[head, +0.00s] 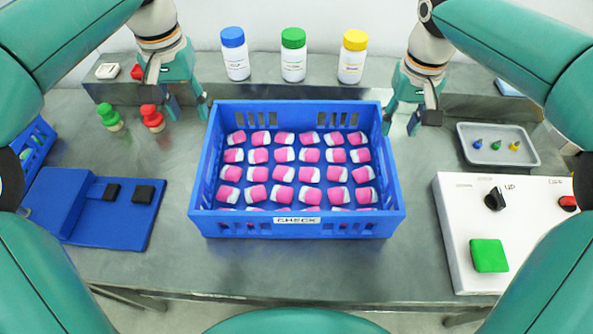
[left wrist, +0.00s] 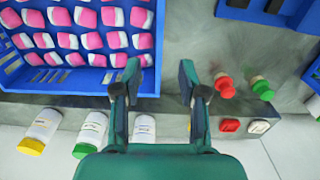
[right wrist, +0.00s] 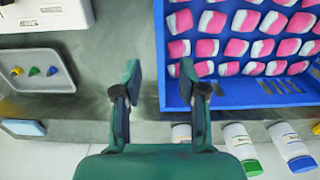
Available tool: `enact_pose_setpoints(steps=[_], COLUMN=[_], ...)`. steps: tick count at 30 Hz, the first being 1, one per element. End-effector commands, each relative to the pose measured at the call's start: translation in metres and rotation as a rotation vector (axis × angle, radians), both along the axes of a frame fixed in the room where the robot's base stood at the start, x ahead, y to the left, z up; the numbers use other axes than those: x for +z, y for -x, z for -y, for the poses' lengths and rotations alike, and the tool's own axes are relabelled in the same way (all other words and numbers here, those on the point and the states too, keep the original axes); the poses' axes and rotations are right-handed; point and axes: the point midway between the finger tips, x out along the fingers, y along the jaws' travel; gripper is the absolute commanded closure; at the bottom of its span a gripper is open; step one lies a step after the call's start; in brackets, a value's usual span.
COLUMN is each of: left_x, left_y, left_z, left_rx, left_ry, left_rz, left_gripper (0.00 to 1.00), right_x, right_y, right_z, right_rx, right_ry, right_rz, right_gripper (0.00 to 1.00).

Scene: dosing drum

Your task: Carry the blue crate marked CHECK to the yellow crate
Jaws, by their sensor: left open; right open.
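The blue crate (head: 297,228) with the CHECK label on its front wall sits on the grey bench, filled with rows of pink-and-white pieces. My left gripper (head: 188,110) is open by the crate's back left corner. In the left wrist view (left wrist: 154,82) one finger overlaps the crate's side wall (left wrist: 148,75) and the other is outside. My right gripper (head: 400,122) is open by the back right corner. In the right wrist view (right wrist: 160,78) one finger overlaps the crate's wall (right wrist: 170,90). I cannot tell if either gripper touches it. No yellow crate is in view.
Three capped bottles (head: 293,62) stand behind the crate. Green (head: 109,118) and red (head: 152,118) pieces stand at the left, near a blue fixture (head: 85,225). A grey tray (head: 470,152) and a white control box (head: 455,245) lie right. Bench in front is clear.

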Motion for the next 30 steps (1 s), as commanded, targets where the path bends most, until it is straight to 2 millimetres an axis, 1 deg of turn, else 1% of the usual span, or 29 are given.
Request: enact_pose_setpoints(steps=[1, 12, 18, 21, 24, 30], left_x=[-0.011, -0.085, -0.115, -0.125, -0.131, -0.134], left_y=[0.001, 0.001, 0.001, 0.0, 0.0, 0.0], left_z=[-0.001, -0.001, -0.001, -0.001, -0.001, 0.0], left_rx=[0.0, 0.001, 0.001, 0.002, 0.001, 0.001], left_ry=[-0.002, 0.0, -0.001, 0.0, 0.0, 0.0], left_rz=[-0.005, -0.005, -0.003, -0.002, -0.001, 0.0], left_gripper=[0.58, 0.58, 0.58, 0.58, 0.58, 0.58], right_x=[-0.011, -0.085, -0.116, -0.125, -0.131, -0.133], right_y=[0.001, 0.001, 0.0, 0.0, 0.0, 0.0], right_z=[0.0, 0.0, 0.0, 0.0, -0.001, -0.001], right_rx=[0.001, 0.001, 0.002, 0.001, 0.001, 0.002], right_ry=[0.001, 0.001, 0.0, 0.001, 0.0, 0.0], right_rz=[-0.005, -0.005, -0.003, -0.002, -0.001, 0.0], right_gripper=[0.58, 0.58, 0.58, 0.58, 0.58, 0.58])
